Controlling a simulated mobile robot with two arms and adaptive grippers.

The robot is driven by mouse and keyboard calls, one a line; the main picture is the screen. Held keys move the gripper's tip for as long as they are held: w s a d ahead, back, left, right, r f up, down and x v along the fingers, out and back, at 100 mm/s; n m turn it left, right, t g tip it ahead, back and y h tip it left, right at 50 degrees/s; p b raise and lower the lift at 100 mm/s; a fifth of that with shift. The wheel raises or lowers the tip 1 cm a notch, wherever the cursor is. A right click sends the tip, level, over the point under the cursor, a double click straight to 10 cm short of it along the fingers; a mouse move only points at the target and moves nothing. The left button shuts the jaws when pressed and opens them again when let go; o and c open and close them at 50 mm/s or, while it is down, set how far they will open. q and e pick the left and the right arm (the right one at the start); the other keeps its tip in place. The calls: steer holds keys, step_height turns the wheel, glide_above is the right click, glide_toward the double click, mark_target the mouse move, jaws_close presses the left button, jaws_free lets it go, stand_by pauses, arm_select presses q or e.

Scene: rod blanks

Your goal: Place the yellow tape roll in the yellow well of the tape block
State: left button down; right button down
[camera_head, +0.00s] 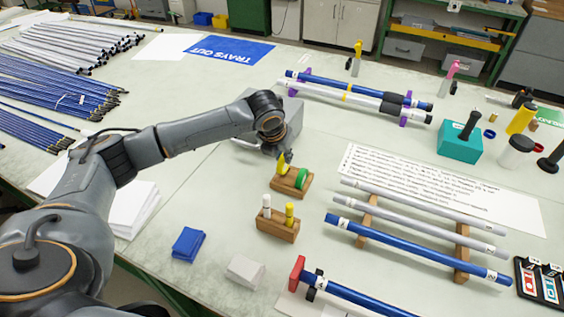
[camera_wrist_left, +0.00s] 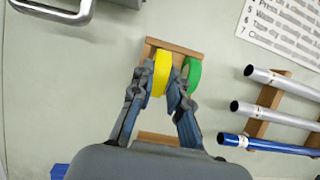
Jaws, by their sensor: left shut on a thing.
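The yellow tape roll (camera_head: 282,163) stands on edge at the left part of the wooden tape block (camera_head: 291,187). My left gripper (camera_head: 286,157) is shut on it from above. In the left wrist view the two fingers (camera_wrist_left: 160,84) sit on either side of the yellow roll (camera_wrist_left: 161,70). Its lower edge meets the block, but I cannot tell how deep it sits in the well, as the well is hidden. A green tape roll (camera_head: 301,178) stands upright in the block just right of it, close to one finger. My right gripper is not in view.
A wooden block with white and yellow upright pieces (camera_head: 277,229) stands just in front. Rods on a wooden rack (camera_head: 369,211) lie to the right. A grey box (camera_head: 285,112) stands behind my left wrist. Table left of the block is clear.

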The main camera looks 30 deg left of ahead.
mark_target(280, 159)
arm_select(q)
steer(key=shift+w+a+f, duration=0.25)
steer(key=shift+a+f, duration=0.05)
steer(key=shift+f, duration=0.25)
step_height(280, 159, down, 3)
steer(key=shift+r+p, duration=0.1)
steer(key=shift+p, duration=0.3)
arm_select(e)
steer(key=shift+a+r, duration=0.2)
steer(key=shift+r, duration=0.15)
arm_select(q)
steer(key=shift+d, duration=0.1)
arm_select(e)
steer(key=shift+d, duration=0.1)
arm_select(q)
steer(key=c, duration=1.3)
jaws_free()
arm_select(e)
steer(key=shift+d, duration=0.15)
